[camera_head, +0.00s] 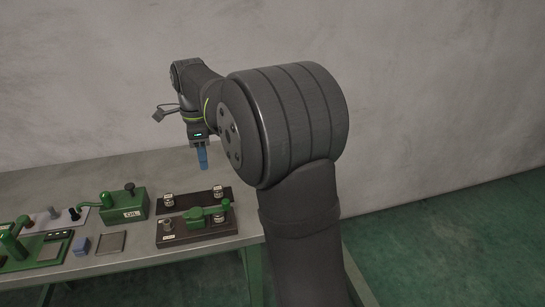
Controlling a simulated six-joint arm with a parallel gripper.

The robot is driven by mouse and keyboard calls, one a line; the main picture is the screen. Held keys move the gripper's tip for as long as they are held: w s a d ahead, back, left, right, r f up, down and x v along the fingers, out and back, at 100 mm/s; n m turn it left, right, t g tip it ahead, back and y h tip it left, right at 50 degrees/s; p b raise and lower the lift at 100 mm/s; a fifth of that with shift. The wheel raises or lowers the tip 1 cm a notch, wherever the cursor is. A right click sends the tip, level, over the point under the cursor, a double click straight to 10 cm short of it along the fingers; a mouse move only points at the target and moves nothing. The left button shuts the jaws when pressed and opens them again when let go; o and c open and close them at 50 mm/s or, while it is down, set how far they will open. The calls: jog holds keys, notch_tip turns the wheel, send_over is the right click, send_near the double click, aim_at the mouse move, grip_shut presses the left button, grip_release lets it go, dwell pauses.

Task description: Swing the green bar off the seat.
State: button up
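A green bar (208,212) lies across the right part of a dark base plate (183,240) on the table. It has a rounded knob at its right end. What lies under the bar is mostly hidden by it, so I cannot make out the seat clearly. My gripper (203,160) points down above and behind the plate, apart from the bar. Its blue fingers show as one narrow shape, so I cannot tell whether they are open or shut. I see nothing held below them.
A green box marked OIL (122,208) stands left of the plate. A green machine (14,243) stands far left. Small metal pieces with white labels sit on the dark plate. The table's back is clear.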

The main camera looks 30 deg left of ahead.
jog(key=shift+w+f+n, duration=0.15)
jog(key=shift+f+n, duration=0.05)
jog(key=shift+n, duration=0.3)
jog(key=c, duration=0.7)
jog(key=shift+w+d+f+n, duration=0.1)
jog(key=shift+w+f+n, duration=0.15)
jog(key=shift+n, duration=0.35)
grip_shut()
jog(key=w+f+n+t, duration=0.1)
jog(key=n, duration=0.3)
jog(key=w+d+f+n+t+y, duration=0.1)
jog(key=n, duration=0.4)
jog(key=w+f+n+t+y, duration=0.1)
jog(key=w+f+n, duration=0.1)
jog(key=n, duration=0.3)
jog(key=shift+d, duration=0.25)
